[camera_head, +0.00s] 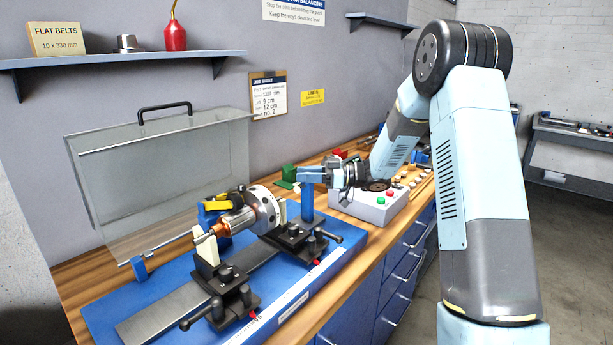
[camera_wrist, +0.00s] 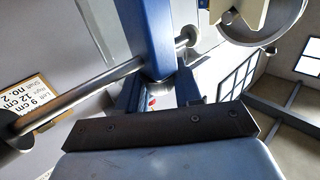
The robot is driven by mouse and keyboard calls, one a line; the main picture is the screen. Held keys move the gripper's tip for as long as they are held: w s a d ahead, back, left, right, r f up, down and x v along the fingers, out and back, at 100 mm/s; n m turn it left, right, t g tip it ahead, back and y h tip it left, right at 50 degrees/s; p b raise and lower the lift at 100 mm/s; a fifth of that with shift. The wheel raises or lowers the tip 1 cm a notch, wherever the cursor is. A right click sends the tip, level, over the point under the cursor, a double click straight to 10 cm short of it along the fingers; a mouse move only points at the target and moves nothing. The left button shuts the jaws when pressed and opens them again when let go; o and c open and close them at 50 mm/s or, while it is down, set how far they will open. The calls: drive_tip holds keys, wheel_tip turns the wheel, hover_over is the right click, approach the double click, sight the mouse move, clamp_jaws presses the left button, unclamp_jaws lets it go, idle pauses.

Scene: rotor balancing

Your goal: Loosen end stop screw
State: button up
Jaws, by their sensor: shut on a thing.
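The end stop is a blue upright post (camera_head: 307,203) at the right end of the blue balancing stand (camera_head: 340,247). In the wrist view the blue post (camera_wrist: 146,35) rises just ahead of my fingers, with a steel rod (camera_wrist: 85,90) crossing it. My gripper (camera_head: 311,175) is at the top of the post, reaching in from the right. In the wrist view my gripper (camera_wrist: 158,95) is shut at the post, on what appears to be the end stop screw. The screw is mostly hidden between the fingers; a small red spot shows there.
The rotor (camera_head: 232,222) with its steel disc (camera_head: 264,207) lies on the stand, left of my gripper. A clear guard (camera_head: 160,175) stands raised behind it. A grey control box (camera_head: 372,208) with buttons is close under my wrist. Clamp handles (camera_head: 200,315) jut forward.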

drive_tip(key=shift+w, duration=0.1)
drive_tip(key=o, duration=0.9)
drive_tip(key=shift+o, duration=0.2)
drive_tip(key=shift+d, duration=0.15)
drive_tip(key=s+d, duration=0.1)
drive_tip(key=d, duration=1.2)
drive_tip(key=shift+s+d, duration=0.25)
drive_tip(key=shift+d, duration=0.05)
